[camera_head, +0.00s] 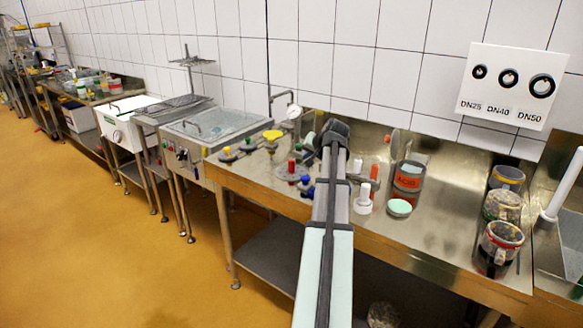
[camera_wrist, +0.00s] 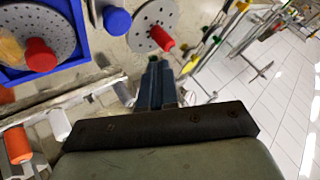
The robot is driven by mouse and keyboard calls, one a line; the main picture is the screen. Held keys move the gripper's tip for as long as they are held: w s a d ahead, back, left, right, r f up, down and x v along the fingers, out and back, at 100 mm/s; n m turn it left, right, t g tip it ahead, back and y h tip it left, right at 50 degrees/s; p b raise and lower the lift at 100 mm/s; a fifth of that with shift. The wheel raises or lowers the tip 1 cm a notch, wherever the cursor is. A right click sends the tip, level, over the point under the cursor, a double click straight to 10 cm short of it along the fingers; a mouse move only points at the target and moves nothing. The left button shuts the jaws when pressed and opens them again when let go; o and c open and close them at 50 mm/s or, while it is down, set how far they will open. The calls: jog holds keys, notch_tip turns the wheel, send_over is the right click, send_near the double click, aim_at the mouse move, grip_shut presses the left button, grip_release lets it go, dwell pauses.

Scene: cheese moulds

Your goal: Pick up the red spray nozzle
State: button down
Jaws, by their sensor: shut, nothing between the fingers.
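Several small red pieces could be the red spray nozzle; I cannot tell which one it is. In the wrist view, one red piece (camera_wrist: 162,38) stands on a perforated grey disc just above and close to my gripper (camera_wrist: 158,68). Another red piece (camera_wrist: 40,55) is on a disc in a blue-edged tray at the upper left.
A blue cap (camera_wrist: 117,20) and a white cylinder (camera_wrist: 60,123) are near my gripper. A jar labelled ACID (camera_head: 408,178) and several jars at the right stand on the steel bench (camera_head: 455,215). The white tiled wall (camera_head: 350,45) is behind. Bench space between the jars is clear.

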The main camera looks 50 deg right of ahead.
dwell(0.4)
jog(key=c, duration=0.7)
grip_release()
jog(key=shift+c, duration=0.2)
jog(key=w+a+r+n, duration=0.1)
jog(key=w+a+r, duration=0.15)
jog(key=w, duration=0.55)
jog(key=w+a+r+n, duration=0.1)
jog(key=w+a+n, duration=0.15)
jog(key=w, duration=0.45)
jog(key=m+g, duration=0.5)
jog(key=g, duration=0.2)
send_near(291, 161)
jog(key=shift+x, duration=5.7)
